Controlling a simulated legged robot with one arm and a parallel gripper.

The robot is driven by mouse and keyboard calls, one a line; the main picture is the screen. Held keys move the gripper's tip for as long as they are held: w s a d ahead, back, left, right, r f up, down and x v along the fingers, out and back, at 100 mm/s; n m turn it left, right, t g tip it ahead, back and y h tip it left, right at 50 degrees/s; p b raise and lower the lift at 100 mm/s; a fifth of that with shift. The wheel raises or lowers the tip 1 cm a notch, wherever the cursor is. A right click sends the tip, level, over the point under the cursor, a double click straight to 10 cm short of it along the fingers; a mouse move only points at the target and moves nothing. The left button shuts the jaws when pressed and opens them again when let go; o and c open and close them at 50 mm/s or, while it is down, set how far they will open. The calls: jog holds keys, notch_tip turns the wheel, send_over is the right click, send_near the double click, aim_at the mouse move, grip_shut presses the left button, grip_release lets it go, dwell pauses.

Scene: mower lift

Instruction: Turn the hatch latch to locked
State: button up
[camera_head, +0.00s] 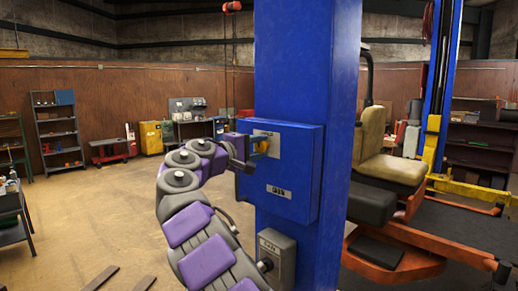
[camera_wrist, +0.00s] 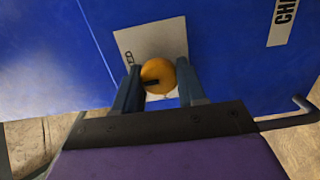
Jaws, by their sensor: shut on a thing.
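The hatch latch is a round orange-yellow knob (camera_wrist: 158,76) with a dark mark on its face, set over a pale label plate (camera_wrist: 155,40) on the blue hatch box (camera_wrist: 60,60). My gripper (camera_wrist: 157,85) has its two blue-grey fingers on either side of the knob, shut on it. In the head view my purple and grey arm reaches to the box (camera_head: 305,170) on the blue column, with my gripper (camera_head: 255,146) at its upper left part. Most of the label's lettering is hidden or unreadable.
The blue column (camera_head: 305,60) rises right of my arm, with a small grey box (camera_head: 284,255) lower down. The mower (camera_head: 390,160) sits behind it at the right. Planks (camera_head: 100,279) lie on the floor at lower left. The floor at left centre is open.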

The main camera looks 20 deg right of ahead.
jog(key=shift+w+f, duration=0.1)
jog(key=shift+f, duration=0.15)
jog(key=o, duration=1)
jog(key=shift+w+a, duration=0.1)
jog(key=shift+w, duration=0.1)
jog(key=shift+s+a+r, duration=0.15)
jog(key=shift+s+a, duration=0.05)
jog(key=shift+s, duration=0.05)
jog(key=shift+v, duration=8.55)
jog(key=shift+w, duration=0.1)
